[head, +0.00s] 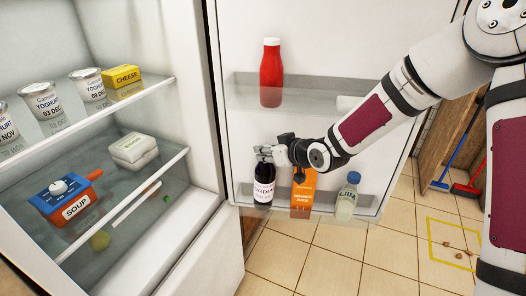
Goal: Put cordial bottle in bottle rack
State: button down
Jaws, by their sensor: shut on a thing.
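The cordial bottle (264,190) is dark with a pale label and stands upright at the left end of the lower door rack. My gripper (265,152) is shut on the top of the cordial bottle, reaching in from the right. The bottle rack (331,206) is the clear lower bin on the inside of the open fridge door. The bottle's lower end is at the rack's left part; I cannot tell whether it touches the rack floor. The bottle's cap is hidden by the gripper.
An orange juice carton (303,192) and a pale bottle with a blue cap (347,196) stand in the same rack. A red bottle (271,73) stands in the upper door shelf (310,98). Fridge shelves at left hold yoghurt pots (88,84), cheese (122,76) and a soup pot (68,200).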

jog(key=shift+w+a+r+g+h, duration=0.25)
jog(key=shift+w+a+g+h, duration=0.05)
jog(key=shift+w+a, duration=0.45)
jog(key=shift+w+f, duration=0.1)
jog(key=shift+f+b, duration=0.6)
jog(key=shift+f, duration=0.1)
jog(key=c, duration=1.3)
grip_release()
jog(key=shift+f, duration=0.2)
jog(key=shift+s+d+r, duration=0.2)
jog(key=shift+r, duration=0.05)
jog(key=p+v, duration=0.2)
jog(key=v, duration=0.9)
jog(key=shift+s+d+r, duration=0.15)
jog(key=shift+r, duration=0.1)
